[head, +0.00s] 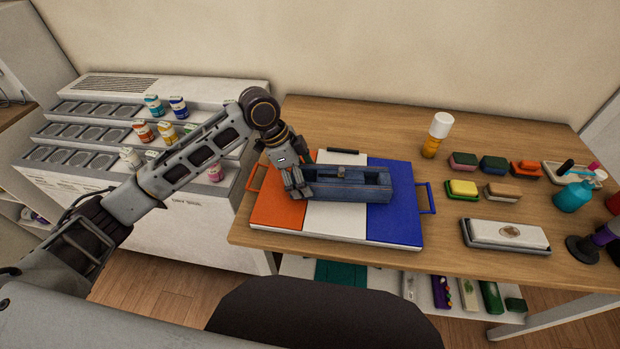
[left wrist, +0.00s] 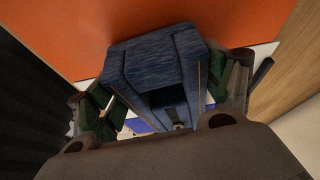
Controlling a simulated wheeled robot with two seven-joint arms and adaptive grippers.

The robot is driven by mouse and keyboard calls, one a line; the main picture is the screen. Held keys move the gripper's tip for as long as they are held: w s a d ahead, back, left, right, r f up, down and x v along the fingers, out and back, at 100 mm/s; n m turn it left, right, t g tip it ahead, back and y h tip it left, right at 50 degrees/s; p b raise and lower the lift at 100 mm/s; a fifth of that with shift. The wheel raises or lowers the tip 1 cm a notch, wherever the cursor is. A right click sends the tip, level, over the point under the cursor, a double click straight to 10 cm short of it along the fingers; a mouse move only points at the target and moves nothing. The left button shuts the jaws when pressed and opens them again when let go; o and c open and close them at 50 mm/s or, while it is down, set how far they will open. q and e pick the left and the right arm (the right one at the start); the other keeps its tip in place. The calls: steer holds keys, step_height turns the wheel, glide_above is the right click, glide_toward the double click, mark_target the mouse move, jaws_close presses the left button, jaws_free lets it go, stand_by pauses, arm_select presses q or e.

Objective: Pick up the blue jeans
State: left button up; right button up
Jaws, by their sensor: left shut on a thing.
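The blue jeans (head: 345,190), a stiff, denim-textured bundle with a dark slot in the top, lie lengthwise over the orange, white and blue folding board (head: 335,231). My left gripper (head: 299,184) is shut on their left end. In the left wrist view the jeans (left wrist: 155,62) sit between the two fingers of my left gripper (left wrist: 168,92), one on each side. I cannot tell whether the jeans touch the board or hang just above it. My right gripper is not in view.
The board lies on a wooden table (head: 450,272). A white-capped orange bottle (head: 436,135), several sponges and a grey-white tray (head: 505,236) stand to the right. A stepped white rack (head: 100,110) with small jars stands left. A lower shelf holds more items.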

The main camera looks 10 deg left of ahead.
arm_select(q)
step_height(320, 180, up, 10)
steer(key=shift+f, duration=0.25)
stand_by(0.3)
steer(key=shift+f, duration=4.9)
stand_by(1.3)
steer(key=o, duration=0.9)
